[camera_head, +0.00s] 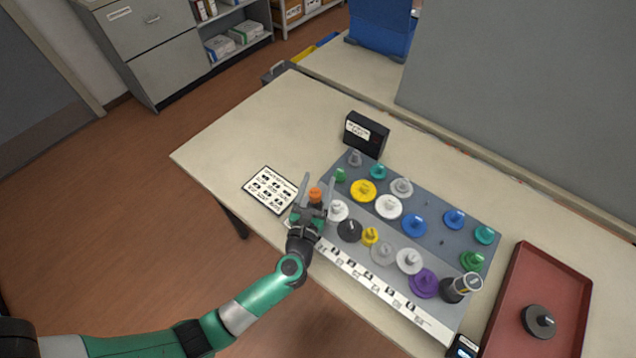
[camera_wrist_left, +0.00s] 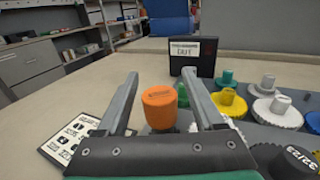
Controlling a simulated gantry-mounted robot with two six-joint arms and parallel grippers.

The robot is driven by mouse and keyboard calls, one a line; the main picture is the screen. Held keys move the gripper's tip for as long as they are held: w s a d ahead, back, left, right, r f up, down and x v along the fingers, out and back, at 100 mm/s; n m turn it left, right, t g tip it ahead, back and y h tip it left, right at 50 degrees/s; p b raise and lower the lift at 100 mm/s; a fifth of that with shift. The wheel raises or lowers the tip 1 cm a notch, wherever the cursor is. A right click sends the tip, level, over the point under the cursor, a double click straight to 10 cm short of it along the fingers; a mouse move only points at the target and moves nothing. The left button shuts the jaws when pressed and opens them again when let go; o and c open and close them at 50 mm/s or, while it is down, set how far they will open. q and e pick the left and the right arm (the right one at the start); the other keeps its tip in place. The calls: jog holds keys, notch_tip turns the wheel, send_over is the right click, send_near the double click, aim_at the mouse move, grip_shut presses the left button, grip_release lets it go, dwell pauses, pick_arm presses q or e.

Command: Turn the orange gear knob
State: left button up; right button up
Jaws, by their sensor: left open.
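The orange gear knob (camera_head: 315,194) sits at the left end of the grey board (camera_head: 437,238). In the left wrist view the orange knob (camera_wrist_left: 160,106) is an upright cylinder between the two fingers, with its lower part hidden by the gripper body. My left gripper (camera_head: 318,188) is open around the knob. In the left wrist view the gripper (camera_wrist_left: 158,90) has a finger on each side of it, with gaps visible on both sides. My right gripper is not in view.
Several coloured gear knobs crowd the board, including a white one (camera_head: 338,210) and a black one (camera_head: 349,231) close by. A black box (camera_head: 366,134) stands behind. A printed card (camera_head: 270,190) lies left, and a red tray (camera_head: 575,285) lies right.

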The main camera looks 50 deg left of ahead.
pick_arm(q)
jog(key=shift+s, duration=0.1)
jog(key=shift+s+d, duration=0.2)
jog(key=shift+d, duration=0.05)
jog(key=p+v, duration=0.1)
jog(key=v, duration=1)
jog(key=shift+a, duration=0.1)
